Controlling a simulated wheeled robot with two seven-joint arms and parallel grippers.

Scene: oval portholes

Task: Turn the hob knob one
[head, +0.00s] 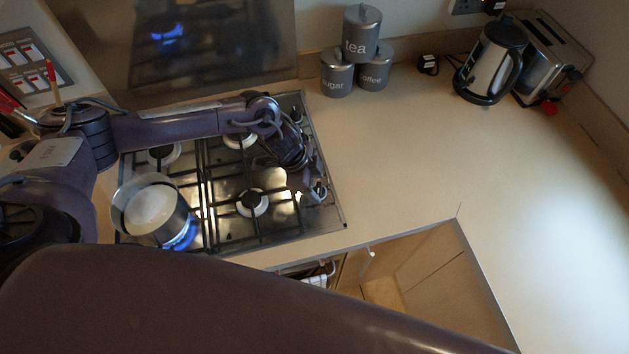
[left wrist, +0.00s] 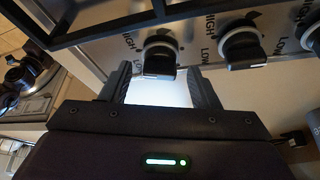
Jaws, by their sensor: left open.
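The gas hob (head: 262,228) is in the middle left of the head view. My left gripper (head: 308,188) is over its right edge, where the knobs are mostly hidden by it. In the left wrist view the left gripper (left wrist: 161,78) is open, with its two dark fingers apart. A black and silver hob knob (left wrist: 159,55) shows between the fingertips, and I cannot tell whether they touch it. A second knob (left wrist: 241,46) and a third knob (left wrist: 311,32) stand in a row to its right. Which one is knob one is not marked. My right gripper is not in view.
A pot (head: 152,208) stands on the front left burner over a blue flame (head: 184,236). Tea, sugar and coffee tins (head: 361,35), a kettle (head: 492,62) and a toaster (head: 553,62) stand at the back. The worktop (head: 440,150) right of the hob is clear. An open cupboard (head: 425,280) is below.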

